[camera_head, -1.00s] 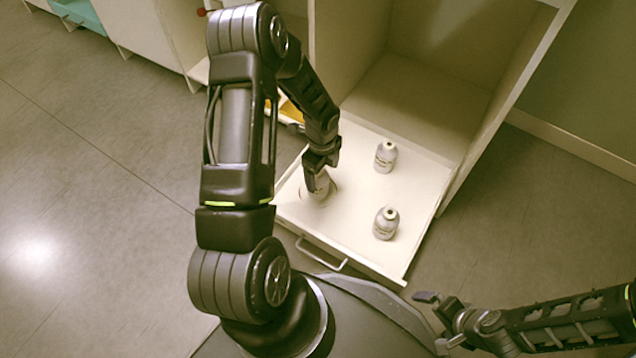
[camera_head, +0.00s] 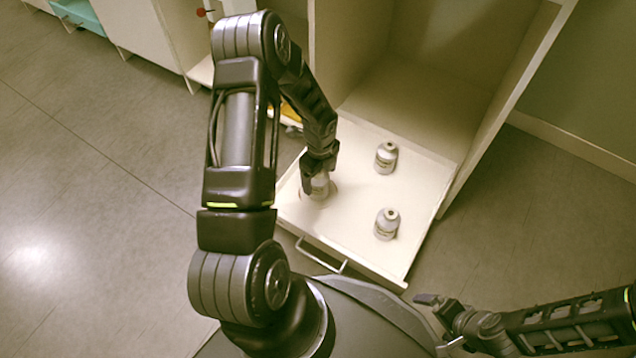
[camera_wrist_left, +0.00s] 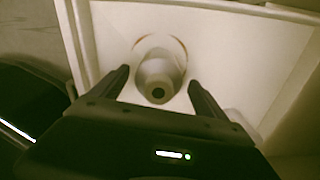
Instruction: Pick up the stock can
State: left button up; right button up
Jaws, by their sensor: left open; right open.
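The can in my left gripper's reach is a pale, bottle-shaped can (camera_head: 320,186) with a narrow neck, standing on the left side of the pulled-out drawer (camera_head: 345,232). My left gripper (camera_head: 318,178) is over it and hides part of it. In the left wrist view, the same can (camera_wrist_left: 158,76) stands between the two open fingers of the gripper (camera_wrist_left: 158,88), with a gap on each side. Its dark top opening faces the camera. My right gripper (camera_head: 432,302) is open and empty at the lower right, outside the drawer.
Two similar pale bottles stand in the drawer, one at the back (camera_head: 386,158) and one at the front right (camera_head: 387,224). The drawer handle (camera_head: 320,258) is at the front. A tall open cabinet (camera_head: 420,90) rises behind. Bare drawer floor lies between the bottles.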

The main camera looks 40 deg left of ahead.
pick_arm(q)
jog(key=f+b, duration=0.1)
jog(key=f, duration=0.1)
jog(key=f+b, duration=0.1)
jog(key=f, duration=0.2)
jog(key=shift+s+a+f+b, duration=0.1)
jog(key=shift+a+b, duration=0.1)
jog(key=shift+b, duration=0.2)
jog(key=shift+c, duration=0.6)
grip_shut()
